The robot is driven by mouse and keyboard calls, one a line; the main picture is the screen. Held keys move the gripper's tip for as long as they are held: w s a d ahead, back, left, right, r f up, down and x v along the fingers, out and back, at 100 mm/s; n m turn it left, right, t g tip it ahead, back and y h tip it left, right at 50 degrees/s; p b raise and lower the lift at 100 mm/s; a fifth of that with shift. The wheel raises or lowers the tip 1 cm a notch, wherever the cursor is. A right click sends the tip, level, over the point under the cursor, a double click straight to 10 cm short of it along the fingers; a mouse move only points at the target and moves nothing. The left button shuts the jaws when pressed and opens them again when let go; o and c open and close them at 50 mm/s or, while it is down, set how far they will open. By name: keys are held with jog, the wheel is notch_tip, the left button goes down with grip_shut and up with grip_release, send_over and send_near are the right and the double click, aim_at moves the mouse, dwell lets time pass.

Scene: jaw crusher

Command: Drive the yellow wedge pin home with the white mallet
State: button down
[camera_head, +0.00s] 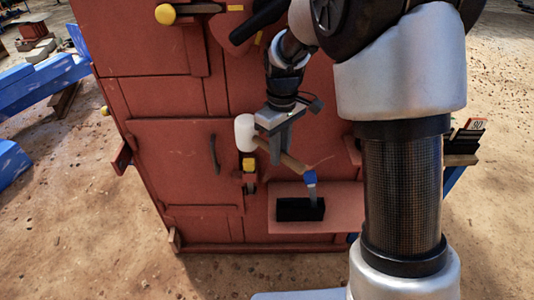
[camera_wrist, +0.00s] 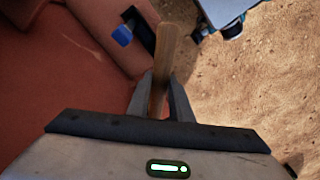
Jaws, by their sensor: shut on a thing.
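My gripper (camera_head: 281,147) is shut on the wooden handle (camera_head: 293,164) of the white mallet. The mallet's white head (camera_head: 245,132) is at the left end of the handle, close in front of the red machine face. The yellow wedge pin (camera_head: 249,164) shows just below the mallet head, at the machine's face; I cannot tell how deep it sits. In the wrist view the handle (camera_wrist: 164,60) stands up between my two fingers, and the mallet head and the pin are out of view.
The red machine body (camera_head: 180,150) fills the middle, with a dark door handle (camera_head: 214,155). Other yellow knobs (camera_head: 165,14) stick out.

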notch_tip(320, 180, down, 7)
jog(key=b, duration=0.5)
jog(key=shift+r+p, duration=2.8)
jog(key=shift+r, duration=0.2)
